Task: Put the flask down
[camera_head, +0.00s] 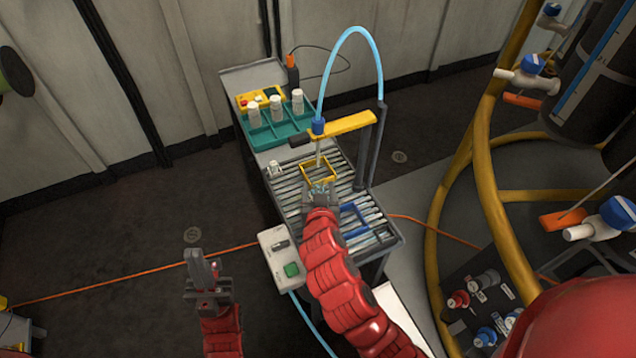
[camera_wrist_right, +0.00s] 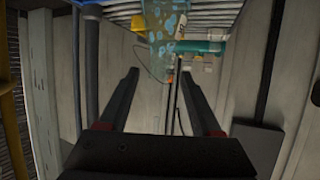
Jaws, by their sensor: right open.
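A clear flask with bluish patches (camera_wrist_right: 165,22) shows at the top of the right wrist view, beyond my open fingertips. In the head view a small part of the flask (camera_head: 319,187) shows at the near side of the yellow square frame (camera_head: 332,178) on the roller bench; my gripper hides much of it, and I cannot tell if it sits inside the frame. My right gripper (camera_head: 320,199) is open over the rollers, close to the flask; its parted fingers also show in the wrist view (camera_wrist_right: 158,78). My left gripper (camera_head: 204,268) is away to the left, over the floor; its opening is unclear.
A blue square frame (camera_head: 354,221) lies on the rollers. A yellow arm with a blue hose (camera_head: 352,124) overhangs the bench. A teal rack (camera_head: 268,132) with white bottles stands at the back. A green-button box (camera_head: 283,258) is at the near left. Yellow railing (camera_head: 489,180) stands right.

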